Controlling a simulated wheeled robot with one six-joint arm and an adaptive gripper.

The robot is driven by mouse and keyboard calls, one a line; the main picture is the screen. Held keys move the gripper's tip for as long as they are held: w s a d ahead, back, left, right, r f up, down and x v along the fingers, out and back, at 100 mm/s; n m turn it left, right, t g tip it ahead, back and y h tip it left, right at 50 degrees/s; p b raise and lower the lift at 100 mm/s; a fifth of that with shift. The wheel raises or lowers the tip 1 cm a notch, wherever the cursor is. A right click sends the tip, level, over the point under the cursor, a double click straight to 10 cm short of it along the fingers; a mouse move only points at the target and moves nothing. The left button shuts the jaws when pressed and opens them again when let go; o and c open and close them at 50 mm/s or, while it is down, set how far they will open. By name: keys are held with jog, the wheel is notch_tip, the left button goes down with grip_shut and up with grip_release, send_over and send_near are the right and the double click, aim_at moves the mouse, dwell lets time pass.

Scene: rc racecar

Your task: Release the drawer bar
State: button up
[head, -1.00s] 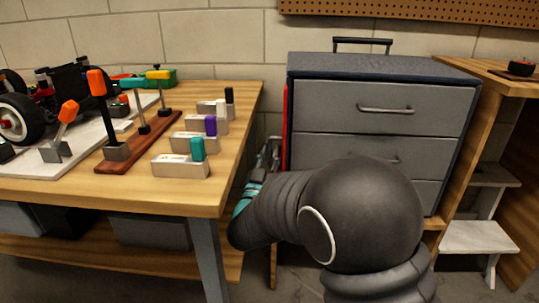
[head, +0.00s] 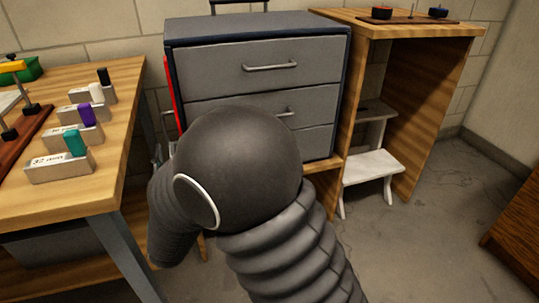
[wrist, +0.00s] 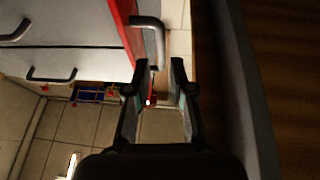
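The grey drawer cabinet (head: 258,30) stands behind my arm in the head view, with several drawers. A red bar (head: 171,92) runs upright along its left side. In the wrist view the red bar (wrist: 127,28) lies along the cabinet's edge, and a grey bent handle (wrist: 150,38) sticks out beside it. In the head view my arm hides the gripper and the lower left of the cabinet.
A wooden workbench (head: 115,160) with labelled blocks stands close on the left, and its edge is near my arm. A wooden side table (head: 400,28) and a white step stool (head: 374,166) are on the right.

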jog(key=a+v, duration=0.1)
jog(key=v, duration=0.6)
jog(key=w+d+r+g+y+p, duration=0.1)
jog(key=w+d+r+g, duration=0.2)
jog(key=d, duration=0.2)
jog(key=w+d+r+g+p, duration=0.2)
jog(key=w+d+r+g, duration=0.1)
jog(key=d, duration=0.2)
jog(key=s+d+r+g+p, duration=0.1)
jog(key=s+d+g, duration=0.2)
jog(key=d, duration=0.4)
jog(key=s+d+r+g+h+p, duration=0.1)
jog(key=s+d+g, duration=0.2)
jog(key=s+d, duration=0.3)
jog(key=shift+d, duration=0.75)
jog(key=shift+s, duration=0.15)
